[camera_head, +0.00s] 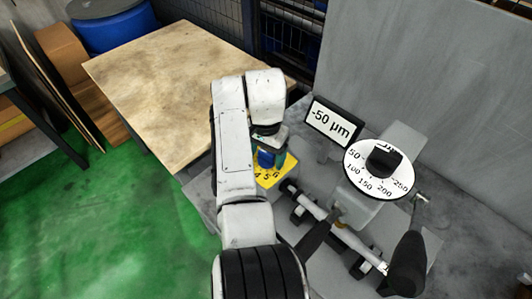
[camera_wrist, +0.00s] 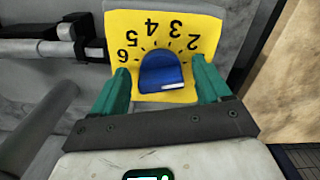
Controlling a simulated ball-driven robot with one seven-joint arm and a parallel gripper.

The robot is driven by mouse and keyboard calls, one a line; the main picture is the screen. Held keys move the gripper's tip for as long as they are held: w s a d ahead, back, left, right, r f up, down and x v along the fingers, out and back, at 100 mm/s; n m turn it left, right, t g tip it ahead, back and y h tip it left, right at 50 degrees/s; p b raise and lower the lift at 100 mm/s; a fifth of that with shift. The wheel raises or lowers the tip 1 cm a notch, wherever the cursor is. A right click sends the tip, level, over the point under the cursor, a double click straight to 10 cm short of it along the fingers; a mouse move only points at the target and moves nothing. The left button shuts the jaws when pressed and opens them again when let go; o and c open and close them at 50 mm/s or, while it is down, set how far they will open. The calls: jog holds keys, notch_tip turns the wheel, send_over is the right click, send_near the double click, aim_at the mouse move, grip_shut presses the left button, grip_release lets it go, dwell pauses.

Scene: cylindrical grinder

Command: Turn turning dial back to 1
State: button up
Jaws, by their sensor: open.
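The turning dial is a blue knob (camera_wrist: 162,70) on a yellow plate (camera_wrist: 148,18) with black numbers, upside down in the wrist view. Numbers 2 to 6 show; I cannot see the 1. A white mark lies on the knob's lower right side, towards my gripper. My gripper (camera_wrist: 160,78) is open, with one green finger on each side of the knob. I cannot tell if either finger touches it. In the head view, the blue knob (camera_head: 265,159) and yellow plate (camera_head: 266,180) are partly hidden by my arm and gripper (camera_head: 270,153).
Right of the plate stand a display reading -50 µm (camera_head: 333,123) and a round white scale dial (camera_head: 354,174) with a black knob (camera_head: 383,160). A black handle (camera_head: 408,262) and metal bar (camera_head: 310,203) are nearby. A wooden tabletop (camera_head: 160,75) lies at upper left.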

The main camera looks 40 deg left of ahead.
aim_at(266, 154)
notch_tip(266, 154, up, 10)
jog(key=b, duration=0.1)
jog(key=shift+r, duration=0.15)
dwell(0.7)
